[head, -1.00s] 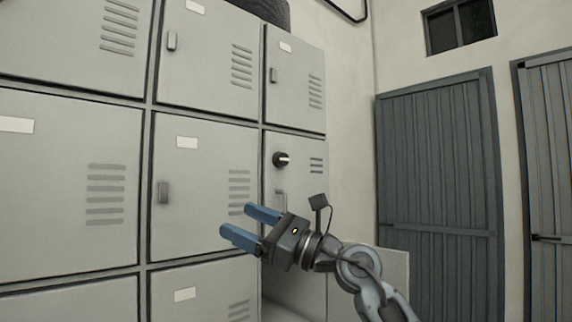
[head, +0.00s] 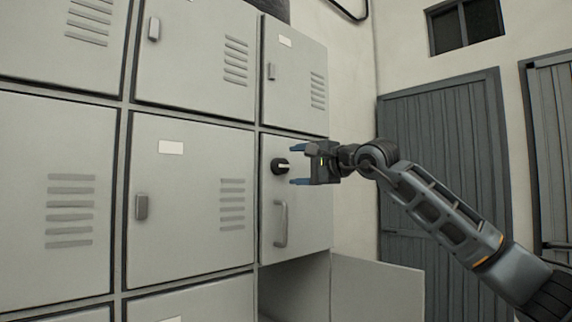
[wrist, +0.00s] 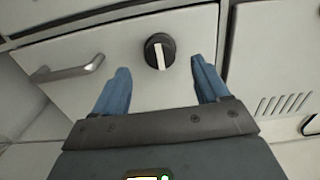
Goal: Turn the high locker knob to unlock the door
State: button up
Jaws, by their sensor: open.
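The locker knob (head: 280,166) is a round black knob with a white bar across it, on the upper part of a grey locker door (head: 306,215). In the wrist view the knob (wrist: 159,51) lies ahead, between and beyond the two blue fingers, and its white bar runs nearly along the picture's vertical. My gripper (head: 299,166) is open and empty, its fingers pointing at the door, one above and one below the knob's height in the head view. I see no contact with the knob. The door's bar handle (head: 281,224) is below the knob; it also shows in the wrist view (wrist: 68,69).
Other grey lockers (head: 190,200) with vents and small latches fill the left. Below the knob's door is an open compartment, with its door (head: 377,290) swung out to the right. Grey wall doors (head: 440,180) stand behind my arm.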

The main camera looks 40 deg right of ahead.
aim_at(285, 166)
jog(key=w+p, duration=0.1)
jog(key=w, duration=0.4)
jog(key=shift+a, duration=0.1)
jog(key=c, duration=1)
jog(key=shift+c, duration=0.2)
